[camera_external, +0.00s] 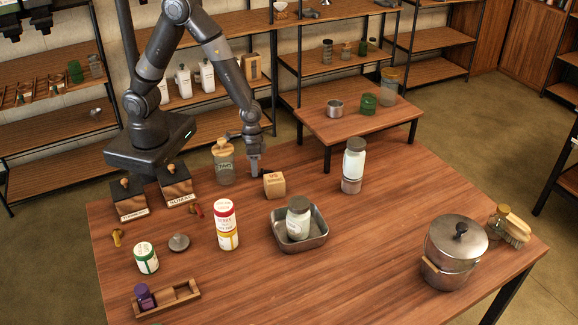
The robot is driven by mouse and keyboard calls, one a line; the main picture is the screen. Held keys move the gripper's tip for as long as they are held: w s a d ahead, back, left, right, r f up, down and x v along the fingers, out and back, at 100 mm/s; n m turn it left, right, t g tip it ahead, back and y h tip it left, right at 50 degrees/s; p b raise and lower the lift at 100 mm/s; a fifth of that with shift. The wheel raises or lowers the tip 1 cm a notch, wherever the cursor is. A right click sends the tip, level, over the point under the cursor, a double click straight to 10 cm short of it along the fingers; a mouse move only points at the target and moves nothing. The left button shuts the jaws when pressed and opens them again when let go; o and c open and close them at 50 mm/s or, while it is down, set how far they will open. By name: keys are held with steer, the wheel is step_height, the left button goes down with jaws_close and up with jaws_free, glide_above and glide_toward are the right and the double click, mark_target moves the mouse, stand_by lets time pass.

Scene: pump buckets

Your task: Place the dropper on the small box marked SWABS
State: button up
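My gripper (256,170) points down close to the table top, behind and just left of a small cardboard box (274,186). A red mark shows on this box, but I cannot read it as SWABS. Whether the fingers are open or shut, or hold anything, is too small to tell. I cannot make out the dropper for certain. A small red item (195,210) and a small brass-coloured item (117,237) lie on the left of the table.
A jar with a wooden lid (224,165) stands close left of my gripper. A red-and-white can (227,228), a metal tray (300,240) holding a jar, a tall jar (353,165) and a lidded pot (453,255) stand around. Bare table lies between tray and pot.

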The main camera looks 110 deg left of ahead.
steer(key=o, duration=0.4)
steer(key=s+a+r+m+t, duration=0.1)
steer(key=s+r, duration=0.3)
steer(key=r, duration=0.7)
steer(key=s+a+r+m+t, duration=0.1)
steer(key=s+r, duration=0.3)
steer(key=r, duration=0.8)
steer(key=s+r+m, duration=0.1)
steer(key=s+r, duration=0.1)
steer(key=s, duration=0.2)
steer(key=s+a+r+t+y, duration=0.1)
steer(key=s+r, duration=0.2)
steer(key=s, duration=0.1)
steer(key=s+r+m+t+y, duration=0.1)
steer(key=s+r, duration=0.1)
steer(key=s, duration=0.2)
steer(key=shift+s+a+r+m, duration=0.15)
steer(key=shift+a+r+m, duration=0.1)
steer(key=shift+a+m, duration=0.05)
steer(key=shift+o, duration=0.2)
steer(key=shift+s+r+t, duration=0.1)
steer(key=shift+s+t, duration=0.2)
steer(key=shift+s, duration=0.05)
steer(key=shift+o, duration=1.4)
steer(key=shift+s+a, duration=0.1)
steer(key=shift+s, duration=0.05)
